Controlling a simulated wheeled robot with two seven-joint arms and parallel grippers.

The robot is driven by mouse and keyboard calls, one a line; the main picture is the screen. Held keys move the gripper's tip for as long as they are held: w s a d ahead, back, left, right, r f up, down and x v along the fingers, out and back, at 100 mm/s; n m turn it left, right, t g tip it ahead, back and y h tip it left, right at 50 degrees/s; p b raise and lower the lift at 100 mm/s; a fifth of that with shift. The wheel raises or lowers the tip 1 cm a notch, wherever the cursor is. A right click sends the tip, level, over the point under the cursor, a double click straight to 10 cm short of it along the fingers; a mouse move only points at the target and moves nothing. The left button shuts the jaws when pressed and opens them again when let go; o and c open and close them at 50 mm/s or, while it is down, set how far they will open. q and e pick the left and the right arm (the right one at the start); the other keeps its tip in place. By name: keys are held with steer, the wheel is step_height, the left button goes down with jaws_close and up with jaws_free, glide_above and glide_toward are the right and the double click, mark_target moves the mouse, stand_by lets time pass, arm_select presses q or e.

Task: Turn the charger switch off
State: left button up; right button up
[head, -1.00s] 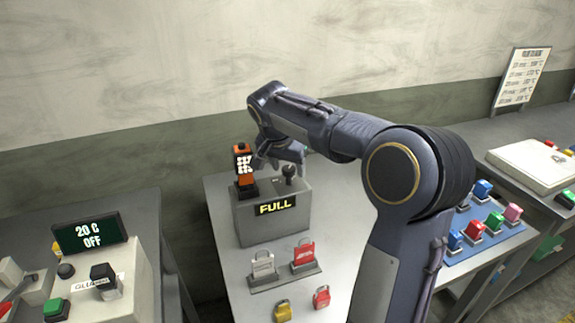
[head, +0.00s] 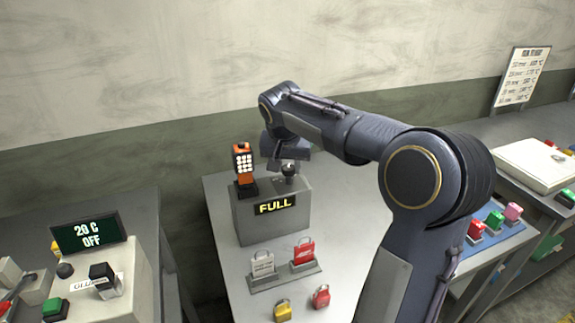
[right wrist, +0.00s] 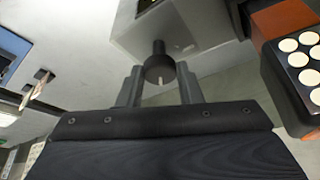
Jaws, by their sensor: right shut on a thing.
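The charger is a grey box (head: 270,217) with a lit yellow "FULL" sign (head: 275,205) on its front. Its dark switch knob (head: 289,170) stands on the right part of the top. In the right wrist view the round black knob (right wrist: 159,66) has a pale mark and sits between my fingertips. My right gripper (right wrist: 159,80) is shut on this knob; in the head view its fingers are partly hidden by the wrist. My left gripper is not in view.
An orange handset with white buttons (head: 243,160) stands in the charger, close to the left of my right gripper. A "20 C OFF" display (head: 90,234) is at left, coloured locks (head: 494,220) at right.

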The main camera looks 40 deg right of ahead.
steer(key=n, duration=0.2)
steer(key=n+t+y, duration=0.1)
steer(key=shift+s+d+r+n, duration=0.1)
steer(key=shift+s+d+n, duration=0.05)
steer(key=shift+n, duration=0.25)
steer(key=n+y+p, duration=0.1)
steer(key=n, duration=0.2)
steer(key=shift+d+t, duration=0.15)
steer(key=shift+t, duration=0.15)
steer(key=n+y, duration=0.2)
steer(key=n, duration=0.2)
steer(key=shift+d+n+p, duration=0.15)
steer(key=shift+n+p, duration=0.25)
steer(key=shift+n+y, duration=0.6)
steer(key=shift+n, duration=1)
steer(key=o, duration=1)
steer(key=shift+g, duration=0.4)
